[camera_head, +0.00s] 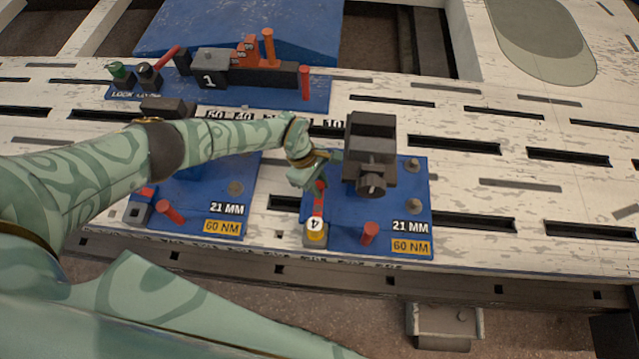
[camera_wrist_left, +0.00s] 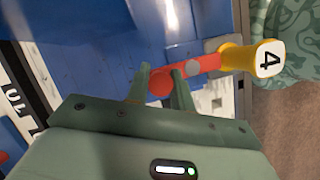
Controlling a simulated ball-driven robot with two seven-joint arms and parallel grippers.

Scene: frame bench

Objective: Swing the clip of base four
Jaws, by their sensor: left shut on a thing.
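Base four is a blue plate (camera_head: 405,195) at the centre right of the head view, marked 21 MM and 60 NM. Its clip (camera_head: 320,188) is a red bar with a yellow end piece (camera_head: 315,230) that carries the number 4. In the wrist view the red clip (camera_wrist_left: 203,64) lies between the fingers, with the yellow end (camera_wrist_left: 240,58) to the right. My left gripper (camera_head: 312,178) is shut on the red clip at the plate's left edge; it also shows in the wrist view (camera_wrist_left: 160,78). My right gripper is in neither view.
A dark block with a round knob (camera_head: 370,150) stands on base four beside my gripper. A red peg (camera_head: 369,232) stands near its front edge. Another blue base (camera_head: 235,190) is to the left, partly behind my arm. A blue station marked 1 (camera_head: 208,82) is behind.

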